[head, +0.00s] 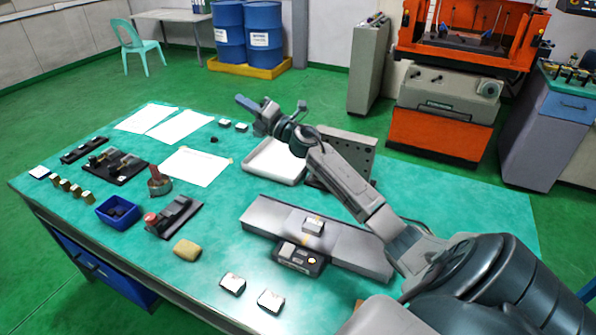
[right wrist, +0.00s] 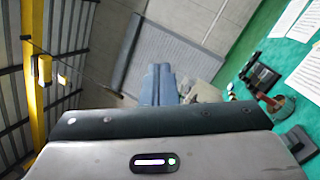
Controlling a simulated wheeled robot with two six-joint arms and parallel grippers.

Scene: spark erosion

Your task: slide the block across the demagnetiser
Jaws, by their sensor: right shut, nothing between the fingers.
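The demagnetiser (head: 352,252) is a long grey flat-topped unit lying across the table, with a dark control box (head: 300,258) at its front. A small metal block (head: 313,227) sits on its top near the middle. My right gripper (head: 242,101) is shut and empty, raised well behind the demagnetiser and apart from the block. Its closed blue-grey fingers also show in the right wrist view (right wrist: 161,72), pointing away from the table. My left gripper is not in view.
Two small blocks (head: 233,284) lie at the table's front. A yellow sponge-like piece (head: 187,250), a dark fixture (head: 175,216) and a blue bin (head: 118,212) stand left. A white tray (head: 262,171) and a grey perforated plate (head: 352,150) are behind the demagnetiser.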

